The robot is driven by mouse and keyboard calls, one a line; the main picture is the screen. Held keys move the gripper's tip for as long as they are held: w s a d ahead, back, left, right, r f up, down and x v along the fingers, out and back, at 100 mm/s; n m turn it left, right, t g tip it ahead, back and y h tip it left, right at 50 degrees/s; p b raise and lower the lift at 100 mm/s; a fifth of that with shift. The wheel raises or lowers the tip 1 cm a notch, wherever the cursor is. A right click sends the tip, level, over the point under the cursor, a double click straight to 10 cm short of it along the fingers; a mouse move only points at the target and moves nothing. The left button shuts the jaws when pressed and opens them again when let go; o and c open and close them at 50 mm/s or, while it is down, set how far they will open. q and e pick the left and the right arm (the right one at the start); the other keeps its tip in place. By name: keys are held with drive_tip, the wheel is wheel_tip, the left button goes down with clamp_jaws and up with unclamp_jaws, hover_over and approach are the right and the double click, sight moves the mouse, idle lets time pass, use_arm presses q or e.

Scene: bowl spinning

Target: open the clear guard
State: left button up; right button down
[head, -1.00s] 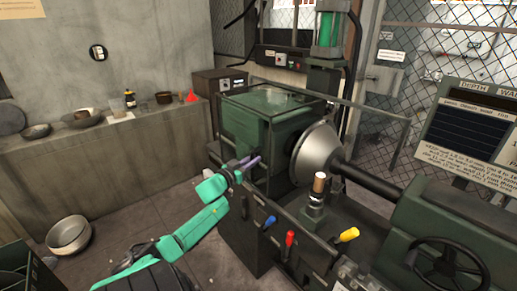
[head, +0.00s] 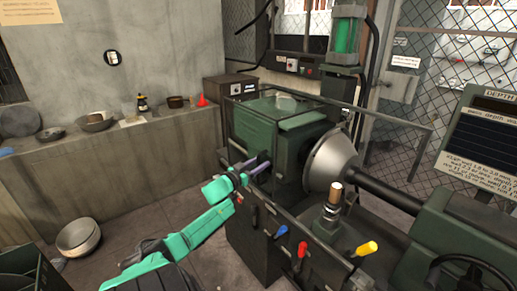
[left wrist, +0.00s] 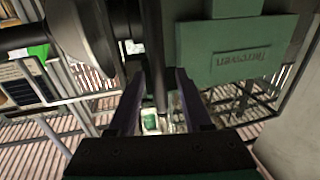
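The clear guard is hard to make out; I take it to be the see-through panel in a grey frame whose top rail (head: 395,118) runs behind the spun metal bowl (head: 331,160). My left gripper (head: 262,164) is at the front of the lathe, below the green headstock (head: 258,128) and left of the bowl. In the left wrist view its two dark purple fingers (left wrist: 161,112) are apart. A dark bar (left wrist: 160,85) shows between them; I cannot tell whether they touch it. My right gripper is not in view.
A tool post (head: 332,205) stands before the bowl. A ledge with bowls (head: 93,122) runs along the left wall. The floor at left is partly clear.

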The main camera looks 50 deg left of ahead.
use_arm(q)
drive_tip(key=v, duration=1.4)
drive_tip(key=shift+s, duration=0.25)
drive_tip(key=s+d+f+g, duration=0.2)
drive_tip(key=s+f+g, duration=0.1)
drive_tip(key=f, duration=0.8)
drive_tip(key=s+d+f+n+g, duration=0.1)
drive_tip(key=s+d+f+g, duration=0.15)
drive_tip(key=f, duration=0.75)
drive_tip(key=s+d+f+g, duration=0.1)
drive_tip(key=s+f+g, duration=0.25)
drive_tip(key=f, duration=0.75)
drive_tip(key=s+d+f+m+g+h, duration=0.1)
drive_tip(key=s+d+f+m+g, duration=0.1)
drive_tip(key=s+d+f, duration=0.3)
drive_tip(key=s+d+f+m+g+h, duration=0.1)
drive_tip(key=s+d+f+m+g, duration=0.1)
drive_tip(key=s+d+f, duration=0.3)
drive_tip(key=s+d+f+m+g+h, duration=0.2)
drive_tip(key=s+d+f, duration=0.4)
drive_tip(key=d+f, duration=0.4)
drive_tip(key=d+g, duration=0.1)
drive_tip(key=d, duration=0.5)
drive_tip(key=shift+d+f+g, duration=0.2)
drive_tip(key=shift+d+g, duration=0.1)
drive_tip(key=shift+d, duration=0.05)
